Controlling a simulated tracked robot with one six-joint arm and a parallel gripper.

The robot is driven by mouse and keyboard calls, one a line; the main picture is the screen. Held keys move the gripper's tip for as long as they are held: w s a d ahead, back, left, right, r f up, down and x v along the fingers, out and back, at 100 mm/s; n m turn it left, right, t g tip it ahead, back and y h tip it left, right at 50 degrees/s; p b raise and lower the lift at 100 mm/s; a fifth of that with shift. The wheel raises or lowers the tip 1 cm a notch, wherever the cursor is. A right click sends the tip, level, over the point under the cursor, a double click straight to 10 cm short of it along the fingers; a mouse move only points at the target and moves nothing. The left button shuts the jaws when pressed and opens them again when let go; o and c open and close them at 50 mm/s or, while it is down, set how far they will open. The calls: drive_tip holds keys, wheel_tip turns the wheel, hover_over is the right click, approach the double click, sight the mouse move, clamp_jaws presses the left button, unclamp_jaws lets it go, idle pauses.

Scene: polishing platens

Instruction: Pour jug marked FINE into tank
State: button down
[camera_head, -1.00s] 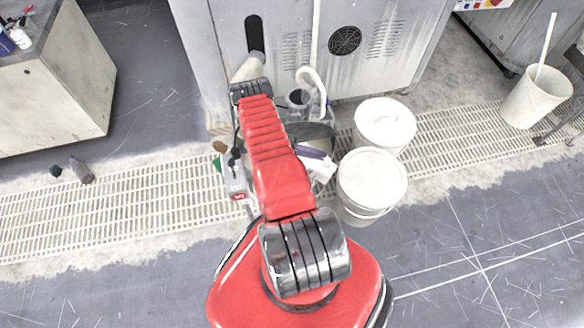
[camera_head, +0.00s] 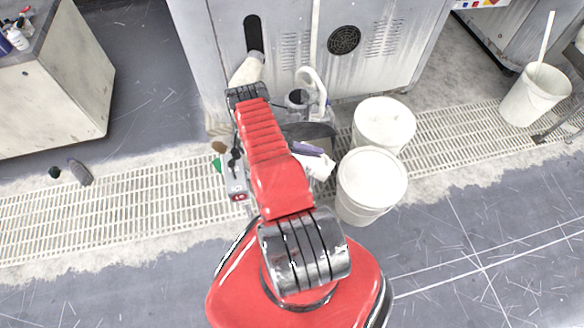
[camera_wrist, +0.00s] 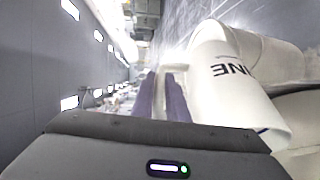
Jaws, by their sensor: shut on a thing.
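In the head view the jug (camera_head: 319,166) shows as a white patch beside the purple fingers, right of my red arm. A grey tank (camera_head: 318,130) sits just behind it, mostly hidden by my arm and the jug. No stream of liquid is visible.
Two lidded white buckets (camera_head: 371,180) stand right of the jug. A grey cabinet (camera_head: 380,40) with a vent stands behind, with a pale hose (camera_head: 247,68) at its slot. A white curved pipe (camera_head: 314,80) rises behind the tank. The floor grating (camera_head: 120,195) is mostly clear at left.

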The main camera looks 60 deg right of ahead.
sight(320, 169)
drive_tip(key=shift+w+r+g, duration=0.25)
drive_tip(key=shift+w+g, duration=0.1)
drive_tip(key=shift+w, duration=0.15)
drive_tip(key=shift+w+r+g, duration=0.25)
drive_tip(key=shift+w+g, duration=0.1)
drive_tip(key=shift+w, duration=0.1)
idle(0.3)
drive_tip(key=shift+w+r, duration=0.1)
drive_tip(key=shift+r, duration=0.05)
drive_tip(key=shift+s+d, duration=0.15)
drive_tip(key=shift+s, duration=0.35)
drive_tip(key=shift+s+f+t, duration=0.7)
drive_tip(key=shift+s, duration=0.2)
drive_tip(key=shift+s+f+m+t, duration=0.15)
drive_tip(key=shift+s+f+t, duration=0.1)
drive_tip(key=shift+s, duration=0.25)
drive_tip(key=shift+s+f+m+t, duration=0.15)
drive_tip(key=shift+s+f+t, duration=0.1)
drive_tip(key=shift+s, duration=0.2)
drive_tip(key=shift+s+f, duration=0.1)
drive_tip(key=shift+s, duration=0.05)
drive_tip(key=shift+w+a, duration=0.2)
drive_tip(key=shift+w, duration=0.1)
drive_tip(key=shift+s+d, duration=0.1)
drive_tip(key=shift+s, duration=0.2)
